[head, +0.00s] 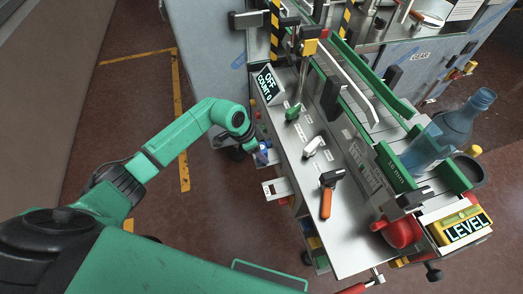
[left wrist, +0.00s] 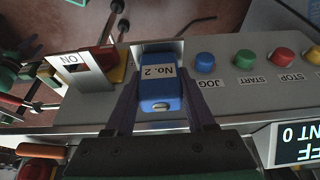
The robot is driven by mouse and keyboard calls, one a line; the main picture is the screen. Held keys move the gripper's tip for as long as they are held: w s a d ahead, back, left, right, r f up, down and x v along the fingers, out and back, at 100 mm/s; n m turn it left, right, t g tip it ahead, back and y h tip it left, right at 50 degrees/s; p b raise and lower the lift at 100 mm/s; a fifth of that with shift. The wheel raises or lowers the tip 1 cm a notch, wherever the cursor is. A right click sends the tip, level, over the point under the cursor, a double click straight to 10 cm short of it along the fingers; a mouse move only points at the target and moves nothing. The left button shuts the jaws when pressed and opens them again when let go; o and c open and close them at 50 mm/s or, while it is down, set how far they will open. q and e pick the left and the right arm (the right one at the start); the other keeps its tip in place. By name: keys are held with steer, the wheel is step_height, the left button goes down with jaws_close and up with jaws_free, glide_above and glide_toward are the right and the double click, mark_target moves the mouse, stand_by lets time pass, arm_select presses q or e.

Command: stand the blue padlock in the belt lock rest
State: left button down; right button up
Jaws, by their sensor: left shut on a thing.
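The blue padlock (left wrist: 160,92), labelled "No. 2", is between the two fingers of my left gripper (left wrist: 161,88) in the left wrist view, and the gripper is shut on it. Its far end is against or just in front of the grey control panel; whether it touches cannot be told. In the head view my left gripper (head: 261,153) is at the left side of the machine, with a bit of blue showing there. A small white bracket (head: 278,188) juts from the machine below it; I cannot tell whether this is the belt lock rest. My right gripper is out of view.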

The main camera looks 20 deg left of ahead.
arm_select(q)
steer(key=shift+f, duration=0.1)
steer(key=shift+c, duration=0.8)
jaws_free()
